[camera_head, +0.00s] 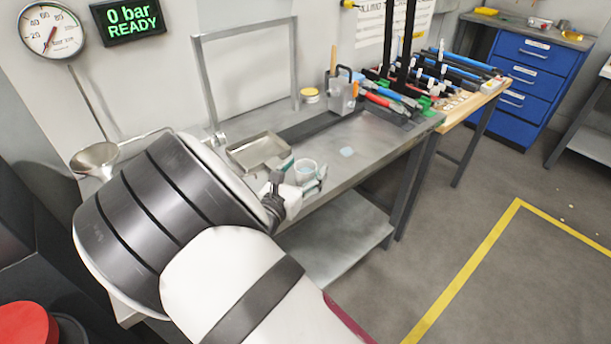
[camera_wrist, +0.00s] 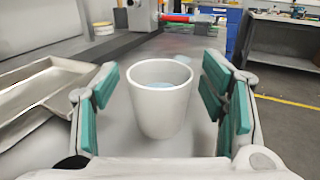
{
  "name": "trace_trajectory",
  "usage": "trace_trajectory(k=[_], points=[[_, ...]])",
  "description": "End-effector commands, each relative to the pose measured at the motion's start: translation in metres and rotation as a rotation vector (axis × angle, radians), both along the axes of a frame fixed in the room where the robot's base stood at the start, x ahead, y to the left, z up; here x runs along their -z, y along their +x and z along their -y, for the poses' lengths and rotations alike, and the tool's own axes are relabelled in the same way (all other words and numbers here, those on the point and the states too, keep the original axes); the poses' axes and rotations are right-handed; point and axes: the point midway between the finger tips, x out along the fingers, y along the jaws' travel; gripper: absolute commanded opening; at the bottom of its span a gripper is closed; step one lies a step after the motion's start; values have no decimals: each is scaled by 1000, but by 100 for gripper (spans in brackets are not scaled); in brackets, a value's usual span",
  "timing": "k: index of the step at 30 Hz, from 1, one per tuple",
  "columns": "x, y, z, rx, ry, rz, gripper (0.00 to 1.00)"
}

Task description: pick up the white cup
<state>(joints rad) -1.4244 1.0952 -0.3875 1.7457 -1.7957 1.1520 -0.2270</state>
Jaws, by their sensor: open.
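The white cup (camera_wrist: 158,112) stands upright on the grey metal bench (camera_head: 374,148), with something light blue showing inside it. In the wrist view my gripper (camera_wrist: 160,95) is open, with one teal-padded finger on each side of the cup. Gaps show between the pads and the cup's wall, so I see no contact. In the head view the cup (camera_head: 306,169) is small and partly hidden by my gripper (camera_head: 308,180), which is low over the bench.
A shallow metal tray (camera_wrist: 35,90) lies close to the left of my gripper. A grey metal block with a handle (camera_head: 341,94) and a yellow-lidded tin (camera_head: 310,96) stand farther back. A light blue patch (camera_head: 347,152) lies right of the cup, with bare bench around it.

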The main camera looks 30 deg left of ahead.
Motion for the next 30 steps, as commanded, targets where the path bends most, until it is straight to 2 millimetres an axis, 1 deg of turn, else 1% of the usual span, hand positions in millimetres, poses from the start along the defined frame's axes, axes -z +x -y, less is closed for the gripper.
trace_trajectory(k=[1,3,8,11,12,14,25,30], points=[[0,5,0,1,0,1,66],[0,8,0,1,0,1,66],[0,8,0,0,0,0,66],[0,7,0,0,0,0,45],[0,7,0,0,0,0,36],[0,7,0,0,0,0,23],[-1,7,0,0,0,0,22],[-11,7,0,0,3,1,22]])
